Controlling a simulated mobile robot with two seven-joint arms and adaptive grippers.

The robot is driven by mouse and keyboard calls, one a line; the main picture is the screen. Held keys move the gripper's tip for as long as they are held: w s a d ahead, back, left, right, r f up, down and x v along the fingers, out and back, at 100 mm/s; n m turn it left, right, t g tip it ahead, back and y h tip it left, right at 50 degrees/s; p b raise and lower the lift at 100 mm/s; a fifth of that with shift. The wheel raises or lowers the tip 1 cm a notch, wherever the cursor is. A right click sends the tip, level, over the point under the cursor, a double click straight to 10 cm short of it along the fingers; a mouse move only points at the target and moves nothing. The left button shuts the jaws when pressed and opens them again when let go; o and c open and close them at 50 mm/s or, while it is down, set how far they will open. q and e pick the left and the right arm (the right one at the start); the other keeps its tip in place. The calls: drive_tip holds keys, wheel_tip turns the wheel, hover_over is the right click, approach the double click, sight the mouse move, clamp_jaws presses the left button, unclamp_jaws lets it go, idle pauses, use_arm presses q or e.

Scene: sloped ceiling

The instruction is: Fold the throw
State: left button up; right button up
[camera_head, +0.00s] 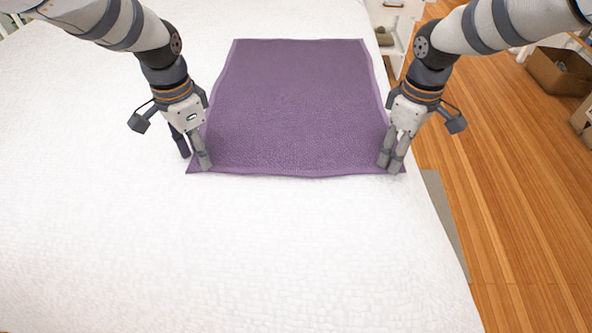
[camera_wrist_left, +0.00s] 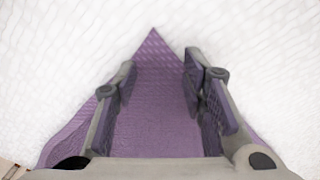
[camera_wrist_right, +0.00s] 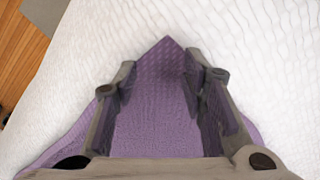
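The purple throw (camera_head: 295,105) lies flat and spread out on the white bed, with its near edge towards me. My left gripper (camera_head: 194,160) is at the throw's near left corner, pointing down. In the left wrist view the throw's corner (camera_wrist_left: 153,50) shows between and beyond its spread fingers (camera_wrist_left: 160,85). My right gripper (camera_head: 391,165) is at the near right corner, also pointing down. In the right wrist view that corner (camera_wrist_right: 166,60) lies between its spread fingers (camera_wrist_right: 160,85). Both grippers are open. Whether the fingertips touch the cloth cannot be told.
The white bedspread (camera_head: 240,250) is clear in front and to the left of the throw. The bed's right edge is close to my right gripper, with wooden floor (camera_head: 510,200) beyond. A white shelf unit (camera_head: 400,20) stands by the far right of the bed. A brown box (camera_head: 560,72) is farther right.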

use_arm(q)
drive_tip(key=shift+f, duration=0.45)
drive_tip(key=shift+c, duration=0.4)
use_arm(e)
drive_tip(key=shift+f, duration=0.45)
drive_tip(key=shift+c, duration=0.4)
use_arm(q)
drive_tip(key=shift+s+r, duration=0.1)
drive_tip(key=shift+c, duration=1.1)
use_arm(e)
drive_tip(key=shift+s, duration=0.1)
drive_tip(key=shift+c, duration=1.1)
use_arm(q)
drive_tip(key=c, duration=0.5)
use_arm(e)
drive_tip(key=c, duration=0.5)
use_arm(q)
clamp_jaws()
use_arm(e)
clamp_jaws()
use_arm(q)
drive_tip(key=shift+f, duration=0.2)
use_arm(e)
drive_tip(key=shift+f, duration=0.1)
